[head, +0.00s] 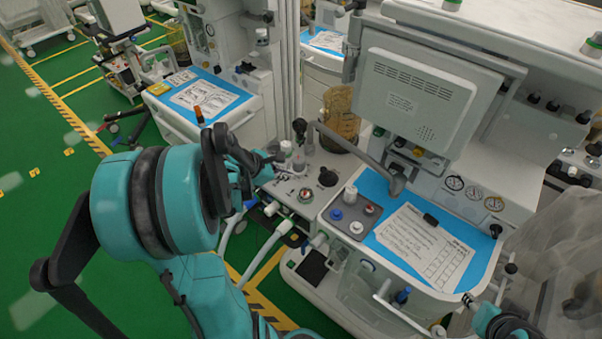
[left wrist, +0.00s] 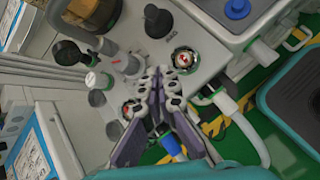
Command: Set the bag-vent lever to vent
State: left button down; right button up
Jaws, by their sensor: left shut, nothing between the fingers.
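The grey control panel (head: 288,190) of the middle anaesthesia cart holds knobs and round gauges. A black knob (head: 328,177) stands on it, and in the left wrist view a black knob (left wrist: 158,20) stands beside small lettering, too small to read surely. I cannot tell for certain which part is the bag-vent lever. My left gripper (head: 272,162) is over the panel's left side, shut and empty. In the left wrist view its fingertips (left wrist: 164,76) are together between two red-centred round gauges, apart from the black knob. My right gripper (head: 508,326) is partly visible at the bottom right.
A blue-topped work surface (head: 376,187) with a paper sheet (head: 425,245) lies right of the panel. A monitor (head: 412,97) on a grey arm overhangs it. White hoses (head: 268,252) hang below the panel. Another cart (head: 205,100) stands behind on the left.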

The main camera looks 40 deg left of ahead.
aim_at(325, 172)
pick_arm(q)
jog(key=b+x, duration=0.3)
jog(key=x, duration=0.6)
jog(key=shift+w+d+r+b, duration=0.2)
jog(key=shift+w+d+r, duration=0.05)
jog(key=shift+w+d, duration=0.25)
jog(key=shift+w+d+r+b, duration=0.2)
jog(key=shift+w+d, duration=0.25)
jog(key=shift+w, duration=0.2)
jog(key=shift+w+d+r, duration=0.25)
jog(key=shift+w+r, duration=0.05)
jog(key=shift+w, duration=0.1)
jog(key=shift+r, duration=0.1)
jog(key=shift+w+r+g+p, duration=0.2)
jog(key=shift+g+p, duration=0.1)
jog(key=shift+p, duration=0.1)
